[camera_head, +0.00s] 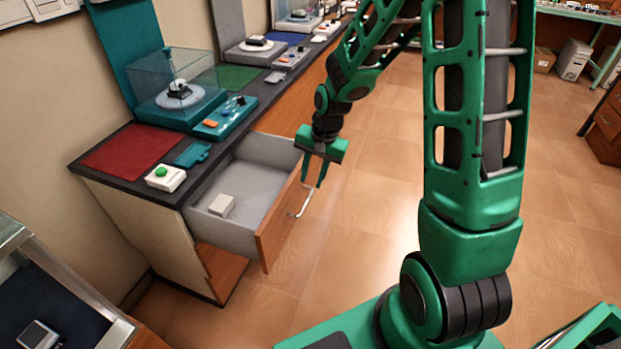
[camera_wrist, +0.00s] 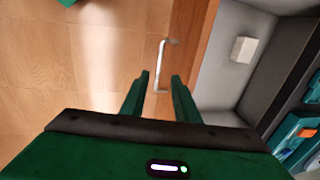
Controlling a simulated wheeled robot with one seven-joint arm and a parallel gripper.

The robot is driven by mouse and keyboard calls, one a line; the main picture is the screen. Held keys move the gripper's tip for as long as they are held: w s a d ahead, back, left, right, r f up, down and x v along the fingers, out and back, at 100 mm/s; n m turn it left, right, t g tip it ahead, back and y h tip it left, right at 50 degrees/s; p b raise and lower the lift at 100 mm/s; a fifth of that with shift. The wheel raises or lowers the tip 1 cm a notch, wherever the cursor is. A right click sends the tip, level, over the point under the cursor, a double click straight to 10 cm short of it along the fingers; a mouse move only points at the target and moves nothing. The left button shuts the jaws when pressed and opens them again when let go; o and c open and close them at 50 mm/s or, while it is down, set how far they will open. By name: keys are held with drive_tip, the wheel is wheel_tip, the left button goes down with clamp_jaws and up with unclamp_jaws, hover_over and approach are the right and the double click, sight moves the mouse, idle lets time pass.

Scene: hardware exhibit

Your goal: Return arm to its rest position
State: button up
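My gripper (camera_head: 315,176) is green and points down beside the front of the open drawer (camera_head: 266,240), close to its metal handle (camera_head: 302,201). In the wrist view my gripper (camera_wrist: 159,77) has its two fingers apart, with the handle (camera_wrist: 161,65) showing between and beyond the tips. I cannot tell whether a finger touches the handle; nothing appears held. My green arm reaches from the base up and over to the drawer.
The pulled-out drawer holds a small white box (camera_head: 222,205). The dark countertop (camera_head: 120,178) carries a red mat (camera_head: 133,151), a green-button box (camera_head: 165,177) and a glass-covered exhibit (camera_head: 178,88). A glass case (camera_head: 60,262) stands at lower left.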

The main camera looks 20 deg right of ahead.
drive_tip(key=s+d+r+n+h, duration=0.1)
drive_tip(key=s+d+r+h, duration=0.1)
drive_tip(key=s+d+r, duration=0.9)
drive_tip(key=s+r, duration=0.3)
drive_tip(key=s, duration=0.6)
drive_tip(key=s+d+r+n+g, duration=0.1)
drive_tip(key=s+r, duration=0.1)
drive_tip(key=s, duration=0.7)
drive_tip(key=shift+s+r+g+y, duration=0.25)
drive_tip(key=shift+r+g+y, duration=0.05)
drive_tip(key=shift+r, duration=0.1)
drive_tip(key=shift+d, duration=0.1)
drive_tip(key=shift+w+f, duration=0.25)
drive_tip(key=shift+w, duration=0.45)
